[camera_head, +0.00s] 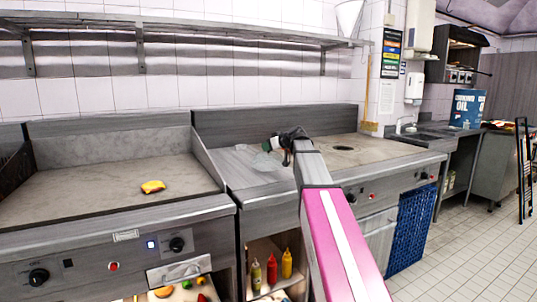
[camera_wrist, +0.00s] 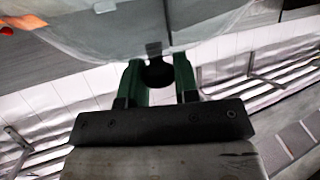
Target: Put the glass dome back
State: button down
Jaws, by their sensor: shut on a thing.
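My gripper (camera_head: 277,142) is over the grey counter section between the two griddles. In the wrist view, its green fingers (camera_wrist: 158,78) are closed around a dark round knob (camera_wrist: 157,73). The knob belongs to the clear glass dome (camera_wrist: 110,30), which fills the top of that view. In the head view, the dome (camera_head: 264,161) is a faint transparent shape just below and left of the gripper. I cannot tell whether its rim touches the counter.
A yellow food item (camera_head: 153,187) lies on the left griddle (camera_head: 85,190). Sauce bottles (camera_head: 287,263) stand on a shelf below the counter. The right griddle (camera_head: 372,150) looks bare. A wall shelf (camera_head: 180,30) runs above, and a blue crate (camera_head: 411,228) stands on the right.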

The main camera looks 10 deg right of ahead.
aim_at(268, 153)
jog(key=shift+f, duration=1.55)
jog(key=c, duration=0.9)
grip_release()
jog(key=shift+f, duration=0.1)
jog(key=shift+o, duration=0.2)
jog(key=v, duration=1.2)
